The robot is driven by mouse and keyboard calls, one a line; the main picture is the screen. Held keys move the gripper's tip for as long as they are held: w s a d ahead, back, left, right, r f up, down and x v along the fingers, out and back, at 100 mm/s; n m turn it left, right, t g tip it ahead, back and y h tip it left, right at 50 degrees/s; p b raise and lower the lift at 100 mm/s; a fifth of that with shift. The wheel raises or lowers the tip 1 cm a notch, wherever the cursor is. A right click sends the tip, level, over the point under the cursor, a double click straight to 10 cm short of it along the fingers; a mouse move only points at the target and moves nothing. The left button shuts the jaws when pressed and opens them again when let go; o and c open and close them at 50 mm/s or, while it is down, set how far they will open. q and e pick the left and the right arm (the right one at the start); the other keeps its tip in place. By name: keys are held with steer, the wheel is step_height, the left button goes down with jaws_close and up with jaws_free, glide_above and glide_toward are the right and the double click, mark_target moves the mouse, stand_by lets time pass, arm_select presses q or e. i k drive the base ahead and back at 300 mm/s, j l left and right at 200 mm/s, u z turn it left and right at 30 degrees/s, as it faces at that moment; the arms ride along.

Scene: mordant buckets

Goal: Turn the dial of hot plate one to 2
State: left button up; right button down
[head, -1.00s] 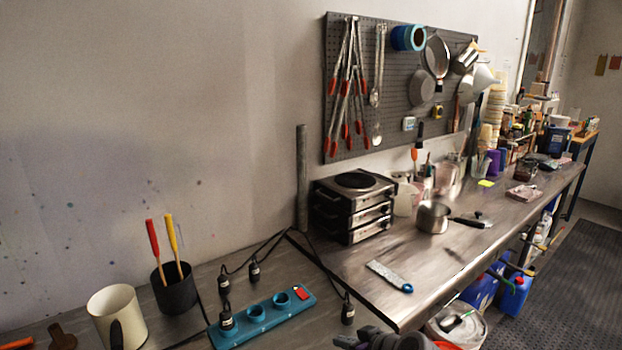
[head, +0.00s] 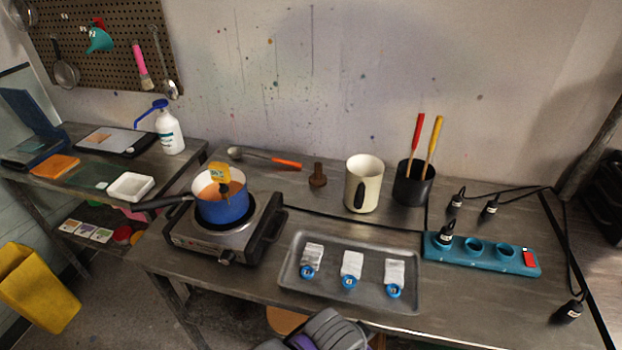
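A silver single-burner hot plate (head: 190,240) stands on the metal bench left of centre. Its dark dial (head: 226,257) is on the front face; the dial's setting is too small to read, and I see no readable number naming the plate. A blue pot (head: 222,209) with a white inside and dark handle sits on the burner. It holds orange liquid, and a yellow thermometer-like device (head: 220,173) is at its rim. A grey part with purple, probably mine, shows at the bottom edge, away from the dial. No gripper fingertips show.
A grey tray (head: 349,305) with several white packets lies right of the hot plate. Behind are a cream jug (head: 364,184) and a black utensil pot (head: 413,184). A teal power strip (head: 482,253) lies to the right.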

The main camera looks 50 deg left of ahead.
mark_target(227, 258)
steer(key=u, duration=2.4)
steer(key=j+u, duration=0.55)
steer(key=i+l, duration=0.25)
steer(key=l, duration=0.15)
